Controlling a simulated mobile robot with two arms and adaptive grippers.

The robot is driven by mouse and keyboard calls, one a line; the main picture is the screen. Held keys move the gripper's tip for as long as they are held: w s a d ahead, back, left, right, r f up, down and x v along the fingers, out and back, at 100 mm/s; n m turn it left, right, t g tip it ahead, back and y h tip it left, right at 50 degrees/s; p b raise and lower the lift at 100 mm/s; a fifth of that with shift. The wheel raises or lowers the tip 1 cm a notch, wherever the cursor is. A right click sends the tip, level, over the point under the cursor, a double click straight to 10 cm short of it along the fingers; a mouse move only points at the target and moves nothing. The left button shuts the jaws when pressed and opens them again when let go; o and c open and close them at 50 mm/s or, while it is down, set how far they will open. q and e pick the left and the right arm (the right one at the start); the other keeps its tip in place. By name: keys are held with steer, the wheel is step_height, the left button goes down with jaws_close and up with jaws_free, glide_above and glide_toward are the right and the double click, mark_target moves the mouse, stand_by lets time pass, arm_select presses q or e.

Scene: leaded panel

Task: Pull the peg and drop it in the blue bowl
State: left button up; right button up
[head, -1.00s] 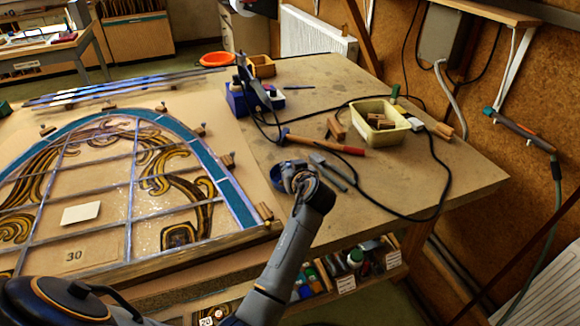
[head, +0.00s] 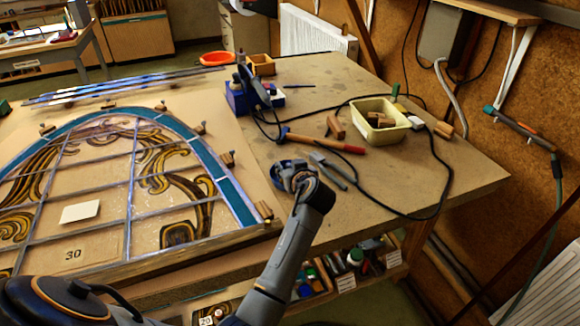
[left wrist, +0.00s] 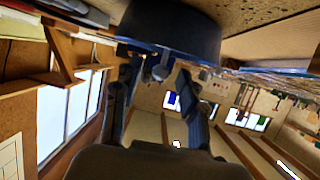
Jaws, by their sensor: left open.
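The blue bowl (head: 277,173) sits on the workbench just right of the leaded panel, partly hidden by my left gripper. My left gripper (head: 294,174) is open over the bowl; its fingers overlap the bowl in the head view. In the left wrist view the open fingers (left wrist: 160,97) show below a large dark round shape, probably the bowl (left wrist: 172,30). A small grey piece shows between them; I cannot tell what it is. Small wooden pegs or blocks stand along the panel's edge, one at its near right corner (head: 264,211) and one higher up (head: 227,158). My right gripper is not in view.
The leaded panel (head: 103,171) fills the left of the bench. Right of the bowl lie pliers (head: 333,169), a hammer (head: 326,143) and a looping black cable (head: 448,180). A cream tub (head: 381,128) with wooden pieces stands farther back. The bench's right front is mostly clear.

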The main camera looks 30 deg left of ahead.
arm_select(q)
step_height(320, 180, up, 10)
stand_by(0.4)
